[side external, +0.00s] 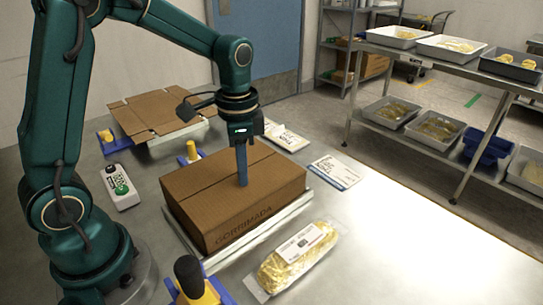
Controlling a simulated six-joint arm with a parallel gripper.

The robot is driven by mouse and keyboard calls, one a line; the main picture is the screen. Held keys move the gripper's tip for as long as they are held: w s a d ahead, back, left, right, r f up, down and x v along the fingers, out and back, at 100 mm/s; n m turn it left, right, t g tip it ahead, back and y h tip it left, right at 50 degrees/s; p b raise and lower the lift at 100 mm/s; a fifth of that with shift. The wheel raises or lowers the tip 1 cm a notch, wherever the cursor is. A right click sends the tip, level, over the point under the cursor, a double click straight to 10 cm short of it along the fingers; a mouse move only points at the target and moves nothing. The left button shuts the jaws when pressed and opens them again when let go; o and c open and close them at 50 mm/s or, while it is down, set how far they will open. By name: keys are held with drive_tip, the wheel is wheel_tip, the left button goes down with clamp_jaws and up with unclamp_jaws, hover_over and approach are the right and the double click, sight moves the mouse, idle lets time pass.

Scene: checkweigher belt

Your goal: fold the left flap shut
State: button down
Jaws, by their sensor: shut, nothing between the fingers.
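The brown cardboard carton (200,203) sits on a pale platform at the middle of the table, with printed lettering on its near side. Its top looks covered and nearly flat, and no flap stands upright. I cannot tell the left flap apart from the rest of the top. My gripper (243,184) points straight down over the middle of the carton top, its blue fingers shut and empty. The fingertips are at or just above the cardboard; contact is not clear. The fingers hide a small strip of the top.
Flattened cardboard (158,108) lies behind left. A wrapped yellow food pack (297,255) lies in front right, and a blue-and-white card (334,172) to the right. A button box (120,186) and yellow-blue clamps (190,153) are near the carton. The table's right side is clear.

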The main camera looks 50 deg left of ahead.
idle(0.3)
drive_tip(key=shift+a+f, duration=0.5)
drive_tip(key=shift+f, duration=0.05)
drive_tip(key=shift+d+r, duration=0.1)
drive_tip(key=shift+r, duration=3.55)
drive_tip(key=s+d+n+t, duration=0.2)
drive_tip(key=s+n, duration=0.1)
drive_tip(key=s, duration=0.2)
drive_tip(key=s+d+r+n+t, duration=0.1)
drive_tip(key=s+d+n+t, duration=0.1)
drive_tip(key=s, duration=0.4)
drive_tip(key=shift+s+r+n+t, duration=0.15)
drive_tip(key=shift+r+n+t, duration=0.1)
drive_tip(key=shift+n+t, duration=0.4)
